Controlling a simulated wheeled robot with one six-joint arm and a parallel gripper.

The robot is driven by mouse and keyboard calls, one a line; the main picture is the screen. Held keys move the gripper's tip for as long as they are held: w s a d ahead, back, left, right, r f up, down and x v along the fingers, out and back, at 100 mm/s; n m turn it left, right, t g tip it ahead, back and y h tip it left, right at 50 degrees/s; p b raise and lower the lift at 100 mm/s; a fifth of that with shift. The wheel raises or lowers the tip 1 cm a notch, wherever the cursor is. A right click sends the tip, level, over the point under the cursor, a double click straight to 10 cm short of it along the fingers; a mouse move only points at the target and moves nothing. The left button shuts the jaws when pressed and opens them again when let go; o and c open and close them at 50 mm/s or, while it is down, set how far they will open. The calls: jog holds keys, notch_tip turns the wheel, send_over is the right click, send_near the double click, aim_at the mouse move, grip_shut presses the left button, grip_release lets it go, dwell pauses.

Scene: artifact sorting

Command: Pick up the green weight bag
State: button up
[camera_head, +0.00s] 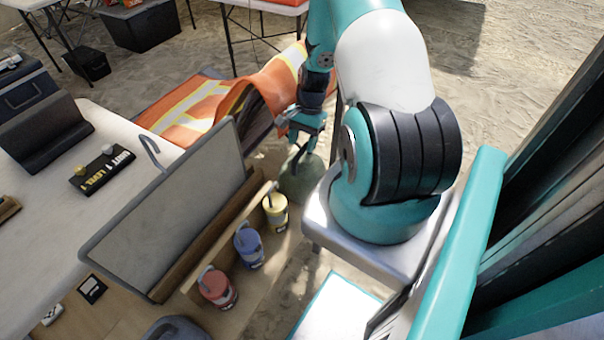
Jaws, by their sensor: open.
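The green weight bag (298,182) is a rounded, dull green shape near the middle of the view. It sits just beyond the yellow can, at the far end of the wooden tray. My gripper (303,132) is above the bag and open. The fingertips are small and partly hidden, and I cannot tell whether they touch the bag's top. The bag's right side is close to my arm's base plate.
Yellow (275,213), blue (248,246) and red (217,288) containers stand in a row on the wooden tray (262,290). A grey panel (165,215) stands upright to the left. A white table (40,160) is at left; an orange cloth (205,110) lies behind.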

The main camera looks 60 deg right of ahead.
aim_at(302, 168)
jog(key=x, duration=0.4)
jog(key=shift+s+a+f+p, duration=0.25)
jog(key=shift+s+a+p, duration=0.05)
jog(key=shift+c, duration=0.2)
grip_shut()
jog(key=shift+w+r, duration=0.1)
dwell(0.8)
